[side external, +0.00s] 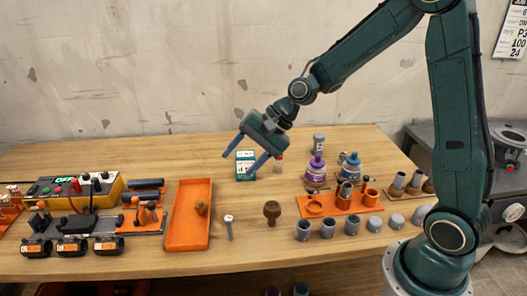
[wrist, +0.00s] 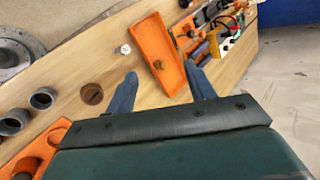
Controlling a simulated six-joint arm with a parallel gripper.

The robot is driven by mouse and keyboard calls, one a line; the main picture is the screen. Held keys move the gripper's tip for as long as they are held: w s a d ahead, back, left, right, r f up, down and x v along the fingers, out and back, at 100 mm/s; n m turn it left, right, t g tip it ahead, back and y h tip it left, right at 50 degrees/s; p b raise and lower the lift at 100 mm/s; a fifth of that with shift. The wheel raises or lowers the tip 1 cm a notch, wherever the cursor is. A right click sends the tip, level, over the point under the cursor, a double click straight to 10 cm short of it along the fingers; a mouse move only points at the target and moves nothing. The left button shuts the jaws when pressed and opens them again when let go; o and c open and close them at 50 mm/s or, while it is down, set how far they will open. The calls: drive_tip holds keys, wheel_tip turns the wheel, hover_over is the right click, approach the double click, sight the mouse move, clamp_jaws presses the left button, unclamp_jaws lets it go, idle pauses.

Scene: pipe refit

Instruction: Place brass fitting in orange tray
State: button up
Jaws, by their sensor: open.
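The brass fitting (side external: 202,207) is a small golden-brown piece lying inside the orange tray (side external: 183,230), near its right wall. In the wrist view the brass fitting (wrist: 158,65) shows in the orange tray (wrist: 152,37), between my two blue fingers in the picture. My gripper (side external: 237,165) is open and empty, raised above the table and apart from the fitting. Its fingers point down and to the left in the side view. The open gripper (wrist: 160,70) also shows at the middle of the wrist view.
A grey bolt (side external: 229,225) and a brown turned piece (side external: 272,211) stand right of the tray. An orange holder (side external: 335,203) with cylinders, several grey cups and two bottles are further right. A yellow control box (side external: 75,195) and black clamps are left. A small box (side external: 245,164) is behind.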

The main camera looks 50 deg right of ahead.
drive_tip(key=s+d+r+n+h, duration=0.1)
drive_tip(key=s+r+n+h, duration=0.1)
drive_tip(key=s, duration=0.6)
drive_tip(key=s+d+r+n+h, duration=0.2)
drive_tip(key=s+r+n, duration=0.3)
drive_tip(key=s, duration=0.4)
drive_tip(key=s+d+r+n+h, duration=0.2)
drive_tip(key=s+r+n, duration=0.1)
drive_tip(key=s, duration=0.5)
drive_tip(key=shift+s+r+n, duration=0.3)
drive_tip(key=shift+s+n, duration=0.1)
drive_tip(key=shift+n, duration=0.4)
